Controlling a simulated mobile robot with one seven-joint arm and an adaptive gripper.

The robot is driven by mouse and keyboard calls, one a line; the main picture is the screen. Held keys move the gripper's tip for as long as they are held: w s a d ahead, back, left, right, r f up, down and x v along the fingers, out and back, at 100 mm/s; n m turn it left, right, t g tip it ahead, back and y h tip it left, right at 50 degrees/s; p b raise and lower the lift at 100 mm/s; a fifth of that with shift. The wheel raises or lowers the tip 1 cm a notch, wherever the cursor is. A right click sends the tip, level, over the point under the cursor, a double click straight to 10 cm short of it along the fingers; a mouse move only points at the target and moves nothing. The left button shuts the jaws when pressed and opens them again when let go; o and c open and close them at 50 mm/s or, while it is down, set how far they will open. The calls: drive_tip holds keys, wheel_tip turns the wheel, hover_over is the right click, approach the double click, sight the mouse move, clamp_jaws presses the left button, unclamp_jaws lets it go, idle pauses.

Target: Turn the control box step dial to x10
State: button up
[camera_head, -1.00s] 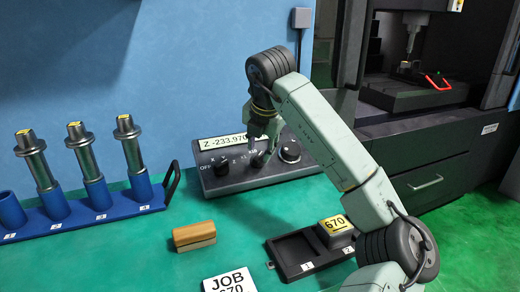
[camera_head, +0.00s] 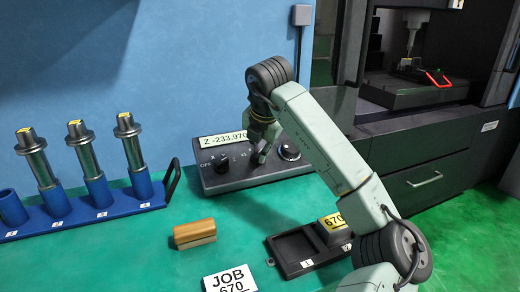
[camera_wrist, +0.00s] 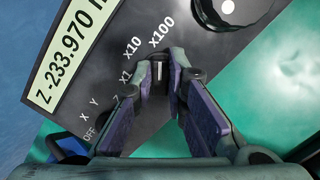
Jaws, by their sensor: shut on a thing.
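The control box (camera_head: 210,181) stands on the green bench against the blue wall, with a display reading Z -233.970. Its step dial (camera_wrist: 159,72) is in the wrist view between my fingertips, below the printed labels x1, x10 and x100. A pale line on the dial points up in the wrist view, roughly toward x100. My gripper (camera_wrist: 158,78) is shut on this dial, and it also shows over the box in the head view (camera_head: 262,153). The fingers hide the dial's sides. The axis dial (camera_head: 220,162) is left of my gripper, by the OFF, X, Y, Z labels.
A large round knob (camera_head: 289,151) is right of my gripper on the box. A blue rack (camera_head: 100,217) with tool holders stands at left. A wooden block (camera_head: 194,234), a JOB 670 card (camera_head: 229,280) and a black tray (camera_head: 283,254) lie in front.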

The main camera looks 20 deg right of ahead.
drive_tip(key=shift+n+b, duration=0.3)
clamp_jaws()
drive_tip(key=shift+f+n+b, duration=0.1)
drive_tip(key=shift+n+b, duration=0.25)
drive_tip(key=shift+n, duration=0.15)
drive_tip(key=n+b, duration=0.1)
drive_tip(key=n, duration=0.4)
drive_tip(key=n+y+b, duration=0.1)
drive_tip(key=n, duration=0.2)
drive_tip(key=shift+r+t, duration=0.2)
drive_tip(key=shift+t, duration=0.1)
drive_tip(key=shift+a+n, duration=0.1)
drive_tip(key=shift+n, duration=0.2)
drive_tip(key=o, duration=0.8)
unclamp_jaws()
drive_tip(key=shift+c, duration=0.2)
drive_tip(key=v, duration=1.2)
